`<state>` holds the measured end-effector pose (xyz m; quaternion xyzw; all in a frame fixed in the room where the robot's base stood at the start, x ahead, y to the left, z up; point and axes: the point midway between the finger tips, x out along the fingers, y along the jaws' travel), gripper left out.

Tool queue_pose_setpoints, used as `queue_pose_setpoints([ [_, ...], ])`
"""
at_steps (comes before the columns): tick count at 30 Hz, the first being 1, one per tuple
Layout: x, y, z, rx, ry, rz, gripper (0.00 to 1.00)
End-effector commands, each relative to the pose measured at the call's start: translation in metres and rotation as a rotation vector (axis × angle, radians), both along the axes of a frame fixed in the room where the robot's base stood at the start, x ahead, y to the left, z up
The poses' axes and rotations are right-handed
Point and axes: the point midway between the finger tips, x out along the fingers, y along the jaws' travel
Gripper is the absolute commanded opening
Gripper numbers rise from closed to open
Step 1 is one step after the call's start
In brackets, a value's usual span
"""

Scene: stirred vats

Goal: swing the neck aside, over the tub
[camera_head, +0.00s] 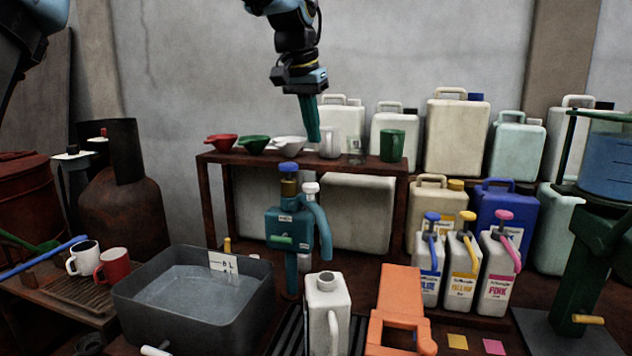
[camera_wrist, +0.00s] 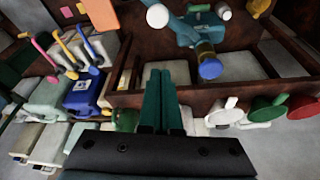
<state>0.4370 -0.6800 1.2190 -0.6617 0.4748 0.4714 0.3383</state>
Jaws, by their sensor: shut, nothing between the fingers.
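A teal dispenser (camera_head: 287,228) with a brass collar and blue cap stands on a post behind the tub. The grey tub (camera_head: 140,312) stands to the left, holding liquid and a small "8 L" card. My gripper (camera_head: 313,140) is shut and empty, pointing down above the shelf, higher than the dispenser and apart from it. In the wrist view my shut teal fingers (camera_wrist: 165,75) show, with the dispenser's blue cap (camera_wrist: 210,69) beyond them.
A brown shelf (camera_head: 232,157) carries coloured scoops, cups and a green mug (camera_head: 392,146). A white jug (camera_head: 328,318) and an orange stand (camera_head: 398,295) are in front. Blue, yellow and pink pump bottles stand right. Large canisters line the wall.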

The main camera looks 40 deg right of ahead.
Motion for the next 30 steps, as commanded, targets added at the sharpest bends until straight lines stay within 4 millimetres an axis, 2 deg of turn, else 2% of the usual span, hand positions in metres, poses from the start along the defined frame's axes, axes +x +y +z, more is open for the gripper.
queue_pose_setpoints([
  [3,-0.008,-0.007,0.003,-0.003,-0.001,-0.019,0.0],
  [12,-0.007,-0.007,0.003,-0.003,-0.001,-0.018,0.0],
  [16,-0.007,-0.009,-0.002,-0.003,-0.001,-0.018,0.0],
  [20,-0.005,-0.014,-0.019,0.0,0.001,-0.018,0.0],
  [30,0.002,-0.036,-0.085,0.001,0.0,-0.018,0.0],
])
